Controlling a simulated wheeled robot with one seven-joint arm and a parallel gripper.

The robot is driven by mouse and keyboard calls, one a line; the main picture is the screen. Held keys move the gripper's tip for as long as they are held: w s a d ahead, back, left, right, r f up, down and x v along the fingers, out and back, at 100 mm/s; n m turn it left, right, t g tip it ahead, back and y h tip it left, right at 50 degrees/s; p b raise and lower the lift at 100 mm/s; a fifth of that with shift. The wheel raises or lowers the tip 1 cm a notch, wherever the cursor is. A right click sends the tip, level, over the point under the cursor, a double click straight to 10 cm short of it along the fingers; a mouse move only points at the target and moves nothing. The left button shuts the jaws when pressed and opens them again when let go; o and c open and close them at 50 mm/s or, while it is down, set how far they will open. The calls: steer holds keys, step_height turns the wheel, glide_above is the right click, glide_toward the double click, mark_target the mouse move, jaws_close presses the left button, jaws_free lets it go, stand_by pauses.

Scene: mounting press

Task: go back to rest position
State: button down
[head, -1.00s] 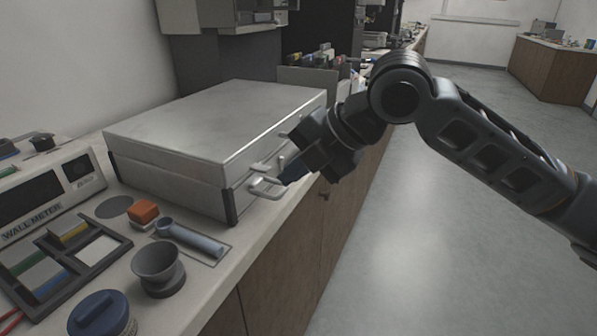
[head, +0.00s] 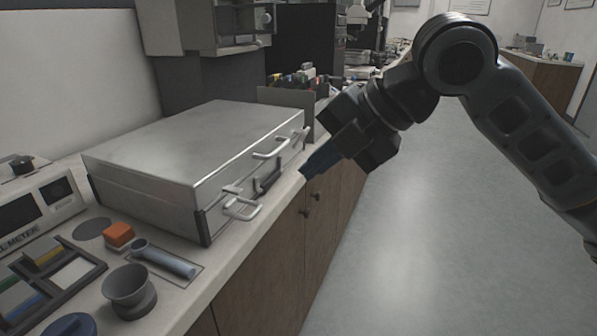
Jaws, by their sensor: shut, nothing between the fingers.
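My gripper (head: 316,163) is in the middle of the head view, just past the counter's front edge and to the right of the silver case. It points down and to the left. Its dark fingers are shut with nothing between them, and a gap shows between them and the case. The closed silver case (head: 192,147) lies flat on the counter, with handles and latches on its front side. My arm reaches in from the right side of the view.
The counter (head: 228,246) holds an orange block (head: 118,234), a grey-blue cylinder (head: 166,260), a dark cup (head: 130,290) and a meter (head: 38,207). Cabinet doors (head: 262,290) run below. Open grey floor (head: 420,230) lies to the right.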

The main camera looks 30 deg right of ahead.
steer(key=shift+s+d+r, duration=0.2)
steer(key=shift+s+r, duration=0.05)
stand_by(0.4)
